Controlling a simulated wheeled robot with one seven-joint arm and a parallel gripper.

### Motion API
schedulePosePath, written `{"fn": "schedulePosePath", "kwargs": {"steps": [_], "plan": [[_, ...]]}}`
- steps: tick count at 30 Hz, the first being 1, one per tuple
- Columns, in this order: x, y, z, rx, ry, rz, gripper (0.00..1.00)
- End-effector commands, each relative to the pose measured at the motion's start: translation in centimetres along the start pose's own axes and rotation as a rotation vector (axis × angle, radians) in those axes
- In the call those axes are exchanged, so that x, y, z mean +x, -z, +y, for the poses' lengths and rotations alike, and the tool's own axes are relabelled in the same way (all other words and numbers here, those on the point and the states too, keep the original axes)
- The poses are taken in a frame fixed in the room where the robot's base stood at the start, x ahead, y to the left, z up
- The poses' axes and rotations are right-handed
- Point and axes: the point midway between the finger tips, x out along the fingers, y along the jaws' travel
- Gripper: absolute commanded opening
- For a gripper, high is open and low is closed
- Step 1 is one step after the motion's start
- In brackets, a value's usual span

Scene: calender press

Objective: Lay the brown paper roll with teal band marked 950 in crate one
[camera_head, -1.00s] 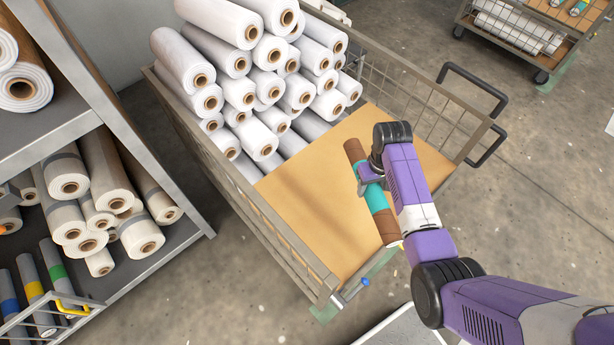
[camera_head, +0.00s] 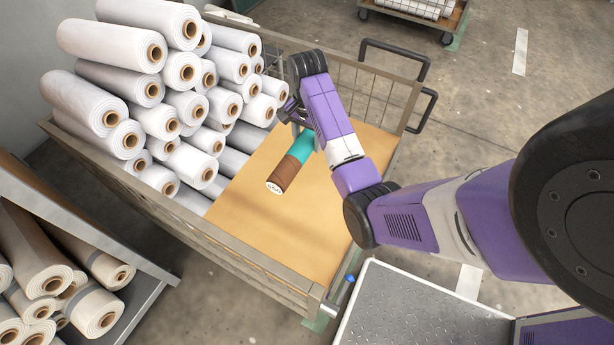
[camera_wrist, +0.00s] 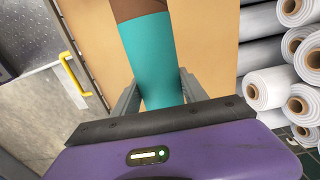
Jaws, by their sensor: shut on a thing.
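The brown paper roll (camera_head: 284,174) with a teal band is held in my gripper (camera_head: 302,128) over the bare wooden bed of a wire-sided cart. In the wrist view the teal band (camera_wrist: 152,60) lies between the two grey fingers of my gripper (camera_wrist: 158,92), which are shut on it. The roll's near end is white with a small marking too small to read. Its far end is hidden by my gripper. I cannot tell whether the roll touches the bed. No crate label is readable.
The cart (camera_head: 262,268) has several white rolls (camera_head: 165,122) stacked at its left. The right part of its bed is bare. A shelf (camera_head: 120,270) with more rolls stands at the lower left. Another cart (camera_head: 425,12) is at the back.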

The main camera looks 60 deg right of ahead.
Motion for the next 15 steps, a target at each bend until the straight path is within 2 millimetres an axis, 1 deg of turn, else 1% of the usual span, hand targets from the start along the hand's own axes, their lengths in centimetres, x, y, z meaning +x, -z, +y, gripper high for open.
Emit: {"fn": "schedulePosePath", "kwargs": {"steps": [1,9,12,15], "plan": [[1.5,0.0,0.1,0.000,-0.003,-0.003,0.00],[8.0,0.0,0.1,-0.003,-0.002,-0.002,0.00],[10.2,0.0,0.1,-0.004,-0.002,-0.001,0.00],[11.8,0.0,0.0,-0.003,-0.001,0.000,0.00]]}}
